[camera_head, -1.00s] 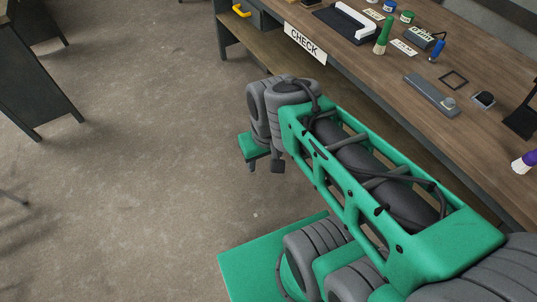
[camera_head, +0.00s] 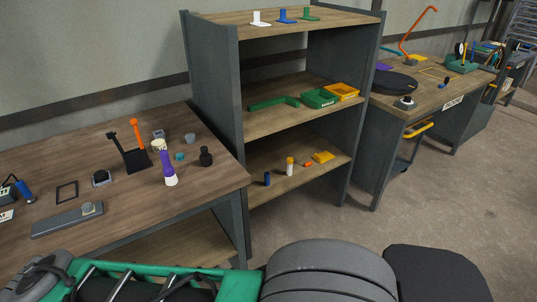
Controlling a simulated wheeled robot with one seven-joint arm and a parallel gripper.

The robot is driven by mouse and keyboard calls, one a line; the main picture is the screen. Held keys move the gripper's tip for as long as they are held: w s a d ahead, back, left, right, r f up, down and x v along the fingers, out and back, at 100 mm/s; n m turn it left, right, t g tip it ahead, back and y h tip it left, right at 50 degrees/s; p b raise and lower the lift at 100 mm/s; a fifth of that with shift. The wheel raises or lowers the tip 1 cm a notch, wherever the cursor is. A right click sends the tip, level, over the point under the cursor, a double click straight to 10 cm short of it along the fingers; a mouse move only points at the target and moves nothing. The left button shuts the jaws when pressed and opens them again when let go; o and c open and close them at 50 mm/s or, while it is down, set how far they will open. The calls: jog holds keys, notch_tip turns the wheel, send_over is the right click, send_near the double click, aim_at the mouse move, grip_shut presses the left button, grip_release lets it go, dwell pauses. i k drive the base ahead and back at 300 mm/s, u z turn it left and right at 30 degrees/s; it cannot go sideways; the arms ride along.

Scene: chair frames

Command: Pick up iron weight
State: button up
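A small black knobbed piece (camera_head: 205,157), which looks like the iron weight, stands upright on the wooden workbench (camera_head: 120,205) at left, near its right end. A purple-and-white bottle (camera_head: 168,168) stands just left of it. My green and grey arm crosses the bottom of the view, in front of the bench. My gripper is out of the picture, so its fingers cannot be seen.
A black stand with an orange-handled tool (camera_head: 138,145) and a long grey block (camera_head: 68,220) are also on the bench. A shelf unit (camera_head: 225,90) stands right of it. Another workbench (camera_head: 425,100) is farther right.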

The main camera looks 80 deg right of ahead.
aim_at(206, 159)
jog(key=z, duration=2.4)
jog(key=i, duration=0.2)
jog(key=u, duration=0.4)
